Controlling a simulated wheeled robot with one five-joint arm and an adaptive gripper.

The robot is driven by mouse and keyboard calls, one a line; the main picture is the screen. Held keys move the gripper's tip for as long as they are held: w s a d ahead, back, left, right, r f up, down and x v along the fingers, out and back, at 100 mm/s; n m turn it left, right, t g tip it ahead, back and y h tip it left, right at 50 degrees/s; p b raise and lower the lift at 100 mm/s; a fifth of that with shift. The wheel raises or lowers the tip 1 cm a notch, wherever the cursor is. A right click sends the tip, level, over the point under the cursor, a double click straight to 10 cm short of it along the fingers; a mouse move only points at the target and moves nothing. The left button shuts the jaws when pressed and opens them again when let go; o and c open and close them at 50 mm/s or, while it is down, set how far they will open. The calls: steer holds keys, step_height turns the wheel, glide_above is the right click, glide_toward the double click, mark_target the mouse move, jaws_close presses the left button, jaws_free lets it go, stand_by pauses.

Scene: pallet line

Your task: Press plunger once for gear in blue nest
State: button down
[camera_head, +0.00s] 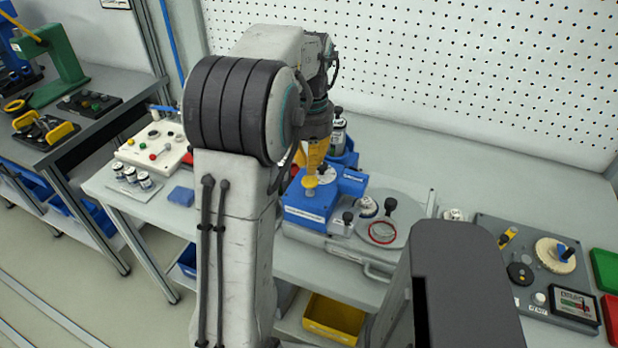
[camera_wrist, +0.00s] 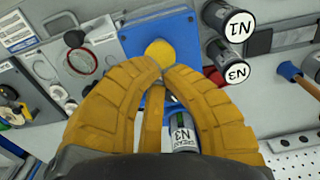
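The blue fixture (camera_head: 309,205) stands on the bench, with the yellow round plunger knob (camera_head: 310,183) on its top. In the wrist view the knob (camera_wrist: 160,52) shows just beyond my fingertips, against the blue block (camera_wrist: 135,36). My gripper (camera_head: 311,169) points down right above the knob. In the wrist view its yellow fingers (camera_wrist: 162,70) curve in and their tips come together, with nothing seen held between them. Whether the tips touch the knob I cannot tell. I cannot make out a gear in the blue nest.
Canisters marked N1 (camera_wrist: 237,27) and N3 (camera_wrist: 237,72) stand beside the blue block, and another (camera_wrist: 183,137) stands behind it. A round plate (camera_head: 410,213) with a red ring (camera_head: 382,232) lies right of the fixture. A grey panel (camera_head: 490,235) holds a cream gear (camera_head: 555,255).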

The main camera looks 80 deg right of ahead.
mark_target(310, 179)
steer(key=shift+f, duration=0.35)
steer(key=shift+f+b, duration=2.1)
steer(key=shift+f, duration=0.5)
steer(key=shift+r, duration=0.2)
steer(key=shift+r+p, duration=4.1)
steer(key=shift+r, duration=0.2)
